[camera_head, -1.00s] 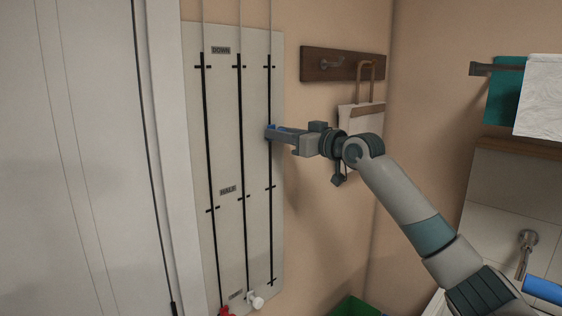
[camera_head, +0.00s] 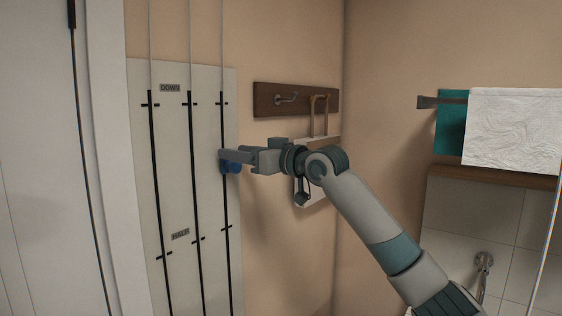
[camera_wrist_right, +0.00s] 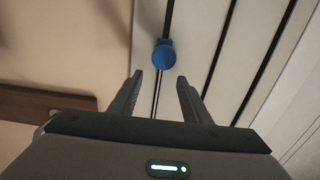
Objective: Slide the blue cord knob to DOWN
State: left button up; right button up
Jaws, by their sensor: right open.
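The blue cord knob (camera_head: 231,168) is on the rightmost black slot of the pale wall board (camera_head: 175,200), about midway between the slot's upper mark and the mark at HALF level. The DOWN label (camera_head: 170,88) is near the board's top and the HALF label (camera_head: 180,234) lower. My right gripper (camera_head: 224,157) is at the slot, just above the knob in the head view and partly covering it. In the wrist view the knob (camera_wrist_right: 164,56) lies beyond the fingertips of my open, empty right gripper (camera_wrist_right: 160,82); contact is not visible. My left gripper is not in view.
A wooden hook rail (camera_head: 290,99) with a hanging bag (camera_head: 305,185) is right of the board, behind my right arm. Teal (camera_head: 451,135) and white (camera_head: 515,125) towels hang farther right. A white door (camera_head: 45,200) is on the left.

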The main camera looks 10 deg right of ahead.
pick_arm(q)
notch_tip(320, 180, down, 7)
jog(key=b, duration=0.6)
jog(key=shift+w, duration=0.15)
pick_arm(e)
jog(key=v, duration=1.6)
jog(key=shift+s+r, duration=0.25)
jog(key=shift+s, duration=0.05)
